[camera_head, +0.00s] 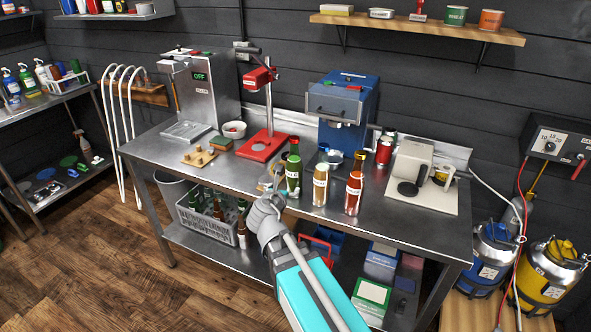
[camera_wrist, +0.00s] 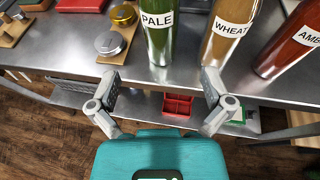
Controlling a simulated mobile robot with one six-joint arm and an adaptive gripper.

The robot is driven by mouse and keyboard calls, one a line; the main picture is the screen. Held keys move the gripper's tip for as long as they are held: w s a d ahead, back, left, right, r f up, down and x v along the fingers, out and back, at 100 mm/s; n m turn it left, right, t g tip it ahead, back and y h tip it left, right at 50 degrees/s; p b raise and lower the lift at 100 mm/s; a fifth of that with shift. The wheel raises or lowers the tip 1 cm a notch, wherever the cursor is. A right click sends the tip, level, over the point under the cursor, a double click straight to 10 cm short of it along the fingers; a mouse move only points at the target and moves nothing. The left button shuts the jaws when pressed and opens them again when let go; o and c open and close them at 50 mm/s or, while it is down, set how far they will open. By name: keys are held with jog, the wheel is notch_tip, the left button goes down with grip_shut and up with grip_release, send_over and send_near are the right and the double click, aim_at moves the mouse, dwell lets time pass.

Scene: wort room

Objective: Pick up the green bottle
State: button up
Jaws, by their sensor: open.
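The green bottle (camera_head: 293,176) stands upright near the front edge of the metal table (camera_head: 240,180). In the wrist view the green bottle (camera_wrist: 157,45), labelled PALE, is ahead of my gripper (camera_wrist: 160,82), roughly centred between its fingers; its top is cut off. My gripper's fingers are spread apart with nothing between them. In the head view my gripper (camera_head: 273,196) is at the table's front edge, just left of and below the bottle.
A tan WHEAT bottle (camera_head: 320,187) and a red-brown bottle (camera_head: 353,193) stand close to the right. A red press (camera_head: 264,145) is behind left, a blue machine (camera_head: 340,112) behind. A grey bottle crate (camera_head: 208,221) sits on the lower shelf. Small round tins (camera_wrist: 110,43) lie left of the green bottle.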

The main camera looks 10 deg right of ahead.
aim_at(292, 177)
jog(key=shift+w, duration=0.1)
dwell(0.3)
jog(key=b+x, duration=0.2)
jog(key=x, duration=0.5)
jog(key=shift+f, duration=0.1)
jog(key=shift+w+d+f+b, duration=0.1)
jog(key=shift+w+d+b, duration=0.25)
jog(key=shift+w, duration=0.25)
jog(key=shift+b+x, duration=0.7)
jog(key=shift+x, duration=1.95)
jog(key=shift+a, duration=0.1)
jog(key=c, duration=1.1)
